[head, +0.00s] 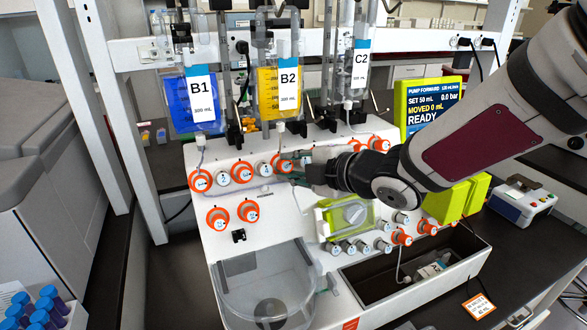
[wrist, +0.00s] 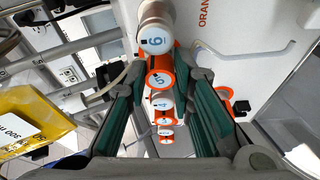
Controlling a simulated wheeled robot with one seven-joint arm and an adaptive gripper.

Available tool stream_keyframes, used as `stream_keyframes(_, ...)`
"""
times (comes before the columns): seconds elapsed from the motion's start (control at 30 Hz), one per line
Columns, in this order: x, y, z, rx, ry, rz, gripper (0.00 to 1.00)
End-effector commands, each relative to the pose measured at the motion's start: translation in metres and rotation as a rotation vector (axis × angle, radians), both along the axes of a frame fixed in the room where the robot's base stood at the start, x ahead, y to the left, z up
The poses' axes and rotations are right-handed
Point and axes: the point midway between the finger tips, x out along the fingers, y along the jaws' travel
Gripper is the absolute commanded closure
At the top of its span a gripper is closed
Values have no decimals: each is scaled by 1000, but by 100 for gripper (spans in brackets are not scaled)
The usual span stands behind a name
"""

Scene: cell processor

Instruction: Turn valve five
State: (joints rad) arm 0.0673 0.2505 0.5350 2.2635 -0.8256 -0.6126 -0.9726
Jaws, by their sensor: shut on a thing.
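Valve five (wrist: 160,80) is a white knob with an orange ring, marked 5, in the wrist view. In the head view it is the orange-ringed knob (head: 283,164) in the upper row, partly hidden by my gripper. My gripper (head: 297,167) reaches in from the right. In the wrist view its green-padded fingers (wrist: 163,85) stand on either side of valve five, shut on it. Valve six (wrist: 155,40), white, is just beyond it on one side, and valve four (wrist: 160,103) on the other.
More knobs line the white panel (head: 240,260), some orange-ringed. Blue bag B1 (head: 182,110), yellow bag B2 (head: 268,105) and clear bag C2 (head: 345,90) hang above. A green-framed display (head: 432,100) reads READY. Tubes run close to the knobs.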

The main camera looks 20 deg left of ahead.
Motion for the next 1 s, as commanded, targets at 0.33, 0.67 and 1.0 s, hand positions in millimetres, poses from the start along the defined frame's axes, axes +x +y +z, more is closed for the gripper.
stream_keyframes(0.33, 0, -1, 0, -62, -44, 30, 100)
stream_keyframes(0.67, 0, -1, -1, -64, -44, 31, 100)
stream_keyframes(1.0, 0, 0, 0, -62, -45, 31, 58)
